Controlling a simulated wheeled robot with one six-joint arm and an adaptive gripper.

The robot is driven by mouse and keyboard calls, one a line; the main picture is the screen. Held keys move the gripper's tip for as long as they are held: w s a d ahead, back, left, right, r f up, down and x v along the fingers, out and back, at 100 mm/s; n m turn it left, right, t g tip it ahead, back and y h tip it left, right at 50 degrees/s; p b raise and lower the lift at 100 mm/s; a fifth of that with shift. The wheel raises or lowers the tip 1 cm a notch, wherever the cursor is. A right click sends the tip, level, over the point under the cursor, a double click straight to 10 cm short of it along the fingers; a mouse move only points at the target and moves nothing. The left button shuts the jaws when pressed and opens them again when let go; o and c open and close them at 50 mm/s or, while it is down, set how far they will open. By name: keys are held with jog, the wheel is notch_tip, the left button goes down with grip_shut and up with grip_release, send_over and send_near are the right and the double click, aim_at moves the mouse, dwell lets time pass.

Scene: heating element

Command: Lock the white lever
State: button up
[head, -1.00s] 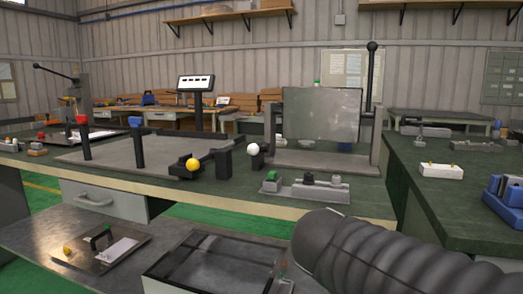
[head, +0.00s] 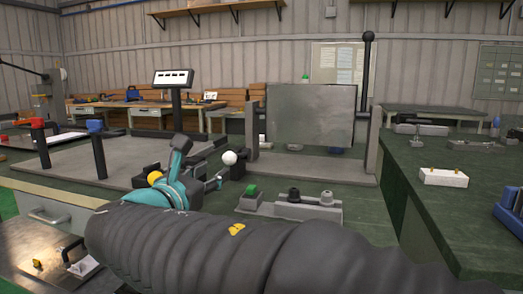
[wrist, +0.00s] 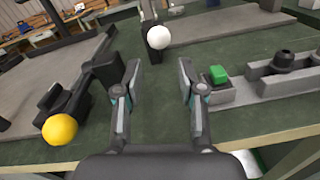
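The white lever ends in a white ball knob (head: 229,158) on a dark stem, standing on the bench beside a black post. In the wrist view the knob (wrist: 158,38) is beyond my fingertips, near the centre line between them, with nothing touching it. My gripper (wrist: 158,72) is open and empty, its fingers on either side of bare green bench top. In the head view my gripper (head: 203,160) is just left of the white knob, and it partly hides the yellow-knobbed lever and the black post.
A yellow knob (wrist: 60,130) lies left of my gripper. A green button (wrist: 218,74) on a grey block is close to the right finger, beside a grey fixture (wrist: 283,66). A large grey panel (head: 311,115) stands behind the white knob.

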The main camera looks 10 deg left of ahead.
aim_at(238, 155)
jog(key=shift+w+a+r, duration=0.1)
jog(key=shift+w, duration=0.6)
jog(key=w, duration=0.4)
jog(key=w+d, duration=0.1)
jog(key=w, duration=0.3)
jog(key=w+p, duration=0.1)
jog(key=w, duration=0.3)
jog(key=shift+w+d, duration=0.3)
jog(key=shift+w, duration=0.05)
grip_shut()
